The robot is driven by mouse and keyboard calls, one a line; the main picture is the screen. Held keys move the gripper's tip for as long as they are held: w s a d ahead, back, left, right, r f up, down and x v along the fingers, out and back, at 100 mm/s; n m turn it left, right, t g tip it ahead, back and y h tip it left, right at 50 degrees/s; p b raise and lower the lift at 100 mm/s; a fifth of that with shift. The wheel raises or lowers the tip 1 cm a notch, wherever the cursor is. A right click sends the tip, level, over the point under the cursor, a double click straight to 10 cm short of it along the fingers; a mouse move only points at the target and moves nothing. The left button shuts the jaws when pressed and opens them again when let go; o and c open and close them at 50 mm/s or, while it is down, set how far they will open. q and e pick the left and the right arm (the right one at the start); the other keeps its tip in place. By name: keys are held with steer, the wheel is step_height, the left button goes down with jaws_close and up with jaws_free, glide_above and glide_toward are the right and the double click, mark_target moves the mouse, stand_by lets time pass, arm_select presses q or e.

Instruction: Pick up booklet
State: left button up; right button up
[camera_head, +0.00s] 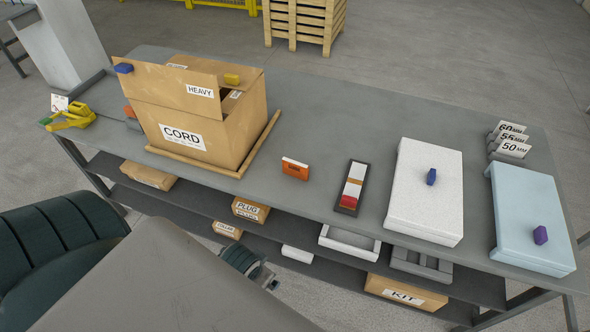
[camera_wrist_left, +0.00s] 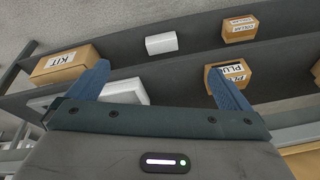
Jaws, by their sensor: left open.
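No item is plainly marked as a booklet. The closest match is a small orange piece with a white top edge and dark print (camera_head: 295,169), lying on the grey bench top between the CORD carton and a narrow dark tray; I cannot tell for sure that it is the booklet. My left gripper (camera_head: 262,276) is low in front of the bench, below the top and apart from the orange piece. In the left wrist view its two blue fingers (camera_wrist_left: 160,92) are spread and empty, facing the lower shelves. The orange piece is not in that view. My right gripper is not in view.
The CORD carton (camera_head: 210,112) has raised flaps. The dark tray (camera_head: 351,187) holds white and red pieces. A white case (camera_head: 425,205) and a pale blue case (camera_head: 528,225) lie to the right. The shelf holds PLUG (camera_head: 250,209) and KIT (camera_head: 404,294) boxes. The bench's front edge is near my gripper.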

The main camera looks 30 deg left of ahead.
arm_select(q)
step_height(320, 180, up, 5)
steer(key=n+t+y, duration=0.1)
steer(key=n+t, duration=0.1)
steer(key=t, duration=0.8)
glide_toward(294, 167)
steer(key=x, duration=0.5)
steer(key=shift+d+f+p, duration=0.1)
steer(key=shift+f+p, duration=0.05)
steer(key=shift+p, duration=0.2)
steer(key=shift+w+f, duration=0.15)
steer(key=shift+w, duration=0.15)
steer(key=shift+w+p, duration=0.5)
steer(key=shift+w, duration=0.15)
steer(key=p+x, duration=0.1)
steer(key=x, duration=0.2)
steer(key=shift+w, duration=0.15)
steer(key=shift+w+a+f, duration=0.2)
steer(key=shift+w+f, duration=0.1)
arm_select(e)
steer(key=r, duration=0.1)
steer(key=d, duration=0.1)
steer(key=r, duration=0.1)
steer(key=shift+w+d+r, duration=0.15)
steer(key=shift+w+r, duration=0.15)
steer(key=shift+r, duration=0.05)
